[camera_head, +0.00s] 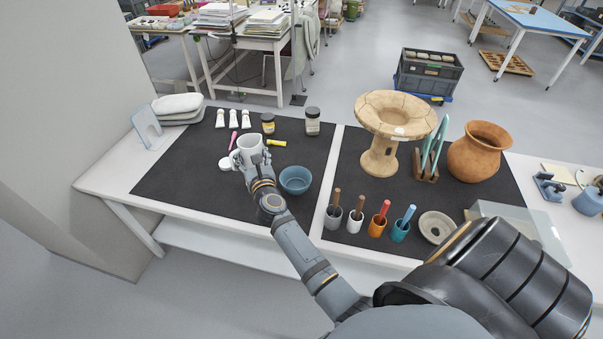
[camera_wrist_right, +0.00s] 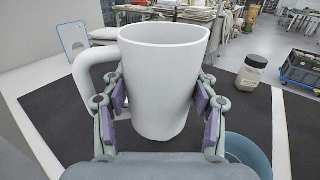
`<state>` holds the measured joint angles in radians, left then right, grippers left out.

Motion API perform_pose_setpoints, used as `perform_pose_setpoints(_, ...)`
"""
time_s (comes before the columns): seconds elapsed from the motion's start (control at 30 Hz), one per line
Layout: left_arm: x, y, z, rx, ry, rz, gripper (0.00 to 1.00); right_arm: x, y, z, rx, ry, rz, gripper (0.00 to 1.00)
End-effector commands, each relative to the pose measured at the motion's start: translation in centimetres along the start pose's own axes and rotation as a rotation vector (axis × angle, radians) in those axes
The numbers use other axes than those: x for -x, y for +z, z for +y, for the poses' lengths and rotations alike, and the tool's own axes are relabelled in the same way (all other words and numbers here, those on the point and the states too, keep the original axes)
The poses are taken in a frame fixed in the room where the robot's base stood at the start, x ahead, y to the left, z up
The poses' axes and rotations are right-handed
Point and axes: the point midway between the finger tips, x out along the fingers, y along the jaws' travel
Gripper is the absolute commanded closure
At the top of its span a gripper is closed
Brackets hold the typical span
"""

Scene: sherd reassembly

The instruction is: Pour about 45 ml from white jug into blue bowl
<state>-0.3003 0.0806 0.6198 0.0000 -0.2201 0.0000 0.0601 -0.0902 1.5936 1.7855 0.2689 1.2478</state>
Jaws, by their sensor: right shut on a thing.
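The white jug (camera_head: 250,149) is upright over the left black mat, with its handle to the left. It fills the middle of the right wrist view (camera_wrist_right: 163,80). My right gripper (camera_head: 250,163) is shut on the jug, and its purple finger pads (camera_wrist_right: 158,110) press both sides of the body. The jug's contents are hidden. The blue bowl (camera_head: 295,181) stands on the mat to the right of the jug and nearer to me. Part of the bowl shows in the right wrist view (camera_wrist_right: 246,155), at the lower right. My left gripper is not in view.
A white lid-like disc (camera_head: 226,164) lies left of the jug. Two jars, a yellow-green marker (camera_head: 277,143), white tubes and a pink tool (camera_head: 233,140) lie behind. Cups with tools (camera_head: 377,222) and a pedestal vessel (camera_head: 380,155) stand on the right mat (camera_head: 345,175).

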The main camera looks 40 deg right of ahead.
Motion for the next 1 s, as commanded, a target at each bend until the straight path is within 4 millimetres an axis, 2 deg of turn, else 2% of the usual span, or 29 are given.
perform_pose_setpoints(0.07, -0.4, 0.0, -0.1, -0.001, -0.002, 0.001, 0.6, 0.0, -0.3, -0.1, -0.003, 0.0, -0.001, 0.82)
perform_pose_setpoints(0.17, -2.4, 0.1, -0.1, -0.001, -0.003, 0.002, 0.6, 0.1, -2.2, -0.2, -0.018, 0.0, -0.002, 0.82)
perform_pose_setpoints(0.27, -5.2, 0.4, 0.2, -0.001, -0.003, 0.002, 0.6, 0.1, -4.8, -0.3, -0.044, 0.0, -0.005, 0.82)
perform_pose_setpoints(0.4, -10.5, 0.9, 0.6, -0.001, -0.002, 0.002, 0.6, 0.1, -9.5, -0.6, -0.099, 0.0, -0.013, 0.82)
perform_pose_setpoints(0.6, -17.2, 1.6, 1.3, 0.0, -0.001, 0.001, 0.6, 0.2, -15.2, -1.0, -0.182, 0.0, -0.026, 0.82)
perform_pose_setpoints(0.63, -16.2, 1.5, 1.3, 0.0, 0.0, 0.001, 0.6, 0.2, -13.0, -1.6, -0.25, 0.001, -0.043, 0.82)
perform_pose_setpoints(0.7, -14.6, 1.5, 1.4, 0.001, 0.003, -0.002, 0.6, 0.3, -11.1, -1.7, -0.288, 0.001, -0.045, 0.82)
perform_pose_setpoints(1.0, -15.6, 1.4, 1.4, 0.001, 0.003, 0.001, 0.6, 0.4, -9.8, -2.9, -0.478, 0.001, -0.066, 0.82)
